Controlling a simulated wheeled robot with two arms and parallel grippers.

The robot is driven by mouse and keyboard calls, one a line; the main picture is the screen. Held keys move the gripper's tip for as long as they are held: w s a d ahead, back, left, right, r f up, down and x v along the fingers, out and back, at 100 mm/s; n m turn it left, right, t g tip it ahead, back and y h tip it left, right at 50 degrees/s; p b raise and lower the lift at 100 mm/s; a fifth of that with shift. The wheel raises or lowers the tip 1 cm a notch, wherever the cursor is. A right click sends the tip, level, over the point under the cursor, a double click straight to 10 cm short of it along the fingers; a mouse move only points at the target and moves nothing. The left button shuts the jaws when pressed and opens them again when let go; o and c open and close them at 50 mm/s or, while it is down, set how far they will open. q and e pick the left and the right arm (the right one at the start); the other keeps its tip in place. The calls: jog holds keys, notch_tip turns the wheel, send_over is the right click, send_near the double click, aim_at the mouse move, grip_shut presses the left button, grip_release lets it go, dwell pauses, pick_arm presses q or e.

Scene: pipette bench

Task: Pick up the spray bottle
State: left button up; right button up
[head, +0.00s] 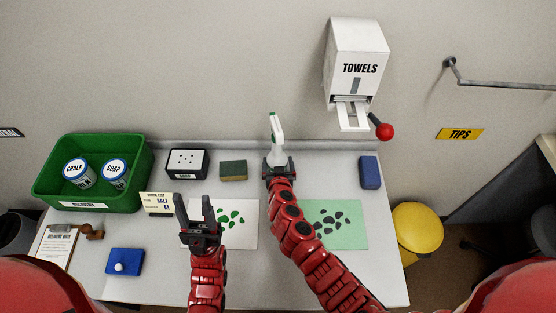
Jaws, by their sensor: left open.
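The spray bottle (276,142) is white with a green top and stands upright near the back edge of the bench. My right gripper (278,163) is at the lower part of the bottle, with a finger tip showing on each side. The bottle's base is hidden behind it, and I cannot tell whether the fingers press on the bottle. My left gripper (191,212) is open and empty, fingers pointing up in the picture, left of the bottle and nearer the front.
A green bin (128,190) with two labelled cans stands at left. A soap box (186,163), a sponge (233,171) and a blue block (370,172) lie along the back. A towel dispenser (357,50) hangs on the wall at right, above the bench.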

jog(key=shift+s+a, duration=0.25)
jog(key=shift+s, duration=0.25)
jog(key=c, duration=1)
grip_shut()
jog(key=shift+w, duration=0.15)
jog(key=shift+r, duration=0.15)
